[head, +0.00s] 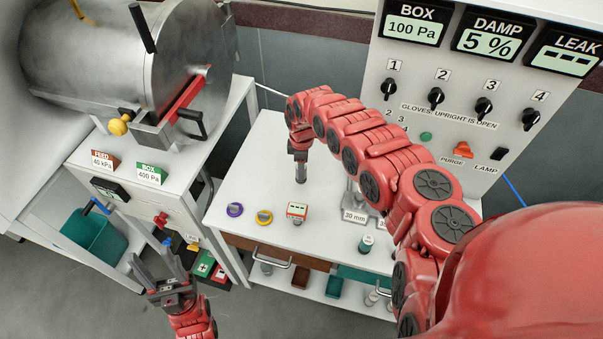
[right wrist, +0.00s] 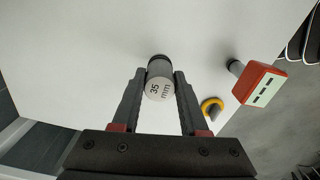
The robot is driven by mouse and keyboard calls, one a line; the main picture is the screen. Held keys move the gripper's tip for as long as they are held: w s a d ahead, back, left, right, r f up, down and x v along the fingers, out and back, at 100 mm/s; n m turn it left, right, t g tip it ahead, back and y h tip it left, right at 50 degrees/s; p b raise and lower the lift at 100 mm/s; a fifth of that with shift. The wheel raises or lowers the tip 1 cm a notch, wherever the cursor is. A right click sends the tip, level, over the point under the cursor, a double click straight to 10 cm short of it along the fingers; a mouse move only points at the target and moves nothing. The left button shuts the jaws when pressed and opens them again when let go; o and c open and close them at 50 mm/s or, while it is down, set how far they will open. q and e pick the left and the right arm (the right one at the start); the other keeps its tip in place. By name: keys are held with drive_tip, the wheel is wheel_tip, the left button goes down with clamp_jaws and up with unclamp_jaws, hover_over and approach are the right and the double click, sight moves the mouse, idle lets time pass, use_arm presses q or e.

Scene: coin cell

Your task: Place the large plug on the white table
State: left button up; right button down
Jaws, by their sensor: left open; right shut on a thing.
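The large plug (right wrist: 159,88) is a short grey cylinder marked "35 mm" with a dark far end. My right gripper (right wrist: 158,78) is shut on it, one finger on each side. In the head view my right gripper (head: 300,172) points down over the back left part of the white table (head: 258,165), and the plug (head: 301,180) shows small at its tips. I cannot tell whether the plug touches the table. My left gripper (head: 168,262) is open and empty, low at the left, in front of the steel chamber's stand and apart from the table.
On the table stand a purple ring (head: 235,210), a yellow ring (head: 264,217), a red-and-white gauge (head: 297,211), a stand with a "30 mm" label (head: 354,215) and a small dark teal-topped bottle (head: 366,243). A control panel (head: 440,110) rises behind. The table's left part is clear.

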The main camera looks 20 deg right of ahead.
wheel_tip(320, 180, down, 3)
drive_tip(key=shift+a+r, duration=0.1)
drive_tip(key=shift+f, duration=0.3)
drive_tip(key=shift+f, duration=0.15)
drive_tip(key=shift+c, duration=2.2)
unclamp_jaws()
